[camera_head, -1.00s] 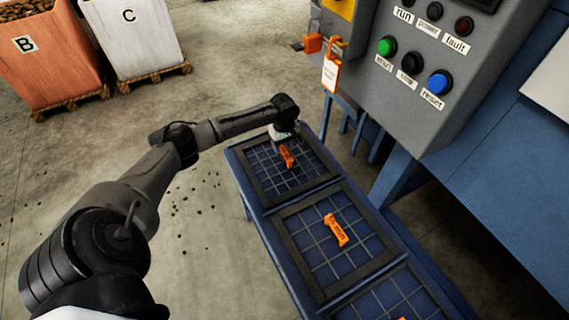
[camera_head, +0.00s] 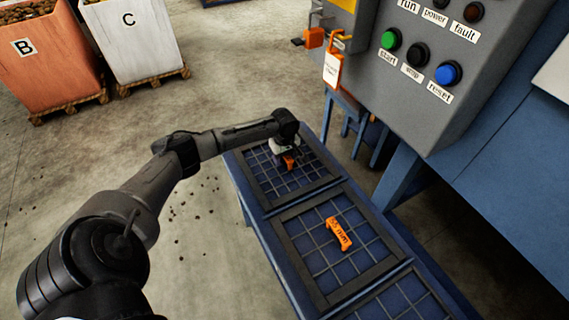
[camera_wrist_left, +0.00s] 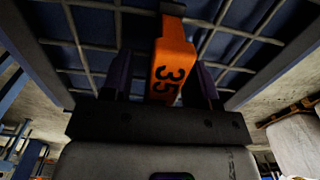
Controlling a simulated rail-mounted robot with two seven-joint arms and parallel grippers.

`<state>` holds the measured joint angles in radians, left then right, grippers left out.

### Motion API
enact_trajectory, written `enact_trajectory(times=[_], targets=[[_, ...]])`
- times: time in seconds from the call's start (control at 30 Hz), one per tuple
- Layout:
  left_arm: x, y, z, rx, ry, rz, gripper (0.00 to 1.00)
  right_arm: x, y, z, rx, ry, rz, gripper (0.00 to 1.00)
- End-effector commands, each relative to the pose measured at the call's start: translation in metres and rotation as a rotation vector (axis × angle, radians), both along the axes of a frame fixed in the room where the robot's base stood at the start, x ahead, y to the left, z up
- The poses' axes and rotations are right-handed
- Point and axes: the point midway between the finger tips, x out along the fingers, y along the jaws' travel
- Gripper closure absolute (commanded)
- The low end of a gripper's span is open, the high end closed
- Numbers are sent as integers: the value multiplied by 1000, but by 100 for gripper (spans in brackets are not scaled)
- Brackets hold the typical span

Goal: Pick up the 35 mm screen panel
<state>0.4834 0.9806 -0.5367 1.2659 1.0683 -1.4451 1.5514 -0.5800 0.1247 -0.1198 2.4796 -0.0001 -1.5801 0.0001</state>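The 35 mm screen panel (camera_head: 254,188) is a dark-framed wire grid lying at the far end of the blue rack. Its orange handle (camera_head: 290,163) is partly covered by my left gripper (camera_head: 287,157) in the head view. In the left wrist view the handle (camera_wrist_left: 173,62) reads "35" and stands between the two fingers of my left gripper (camera_wrist_left: 162,82). The fingers are open, with a visible gap on the left side of the handle; the right finger looks close to it. Whether it touches cannot be told. My right gripper is not in view.
A second panel (camera_head: 289,240) with an orange handle (camera_head: 338,233) lies nearer on the rack, and a third grid (camera_head: 408,300) is partly cut off. A grey control box (camera_head: 440,105) with buttons stands to the right. Crates B (camera_head: 55,75) and C (camera_head: 140,45) stand back left.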

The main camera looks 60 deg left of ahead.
Motion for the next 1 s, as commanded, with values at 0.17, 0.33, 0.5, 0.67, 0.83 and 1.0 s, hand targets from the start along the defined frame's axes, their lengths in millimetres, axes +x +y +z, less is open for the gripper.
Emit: enact_trajectory(times=[0.17, 0.33, 0.5, 0.67, 0.83, 1.0], targets=[[0, 0, 0, 0, 0, 0, 63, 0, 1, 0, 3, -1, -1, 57], [0, 0, 0, 0, 0, 0, 79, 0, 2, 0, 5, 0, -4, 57], [0, 0, 0, 0, 0, 0, 95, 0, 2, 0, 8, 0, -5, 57], [0, 0, 0, 0, 0, -1, 100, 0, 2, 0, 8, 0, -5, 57], [0, 0, 0, 0, 0, -1, 100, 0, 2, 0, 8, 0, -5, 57], [0, 0, 0, 0, 0, -1, 100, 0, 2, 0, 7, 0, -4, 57]])
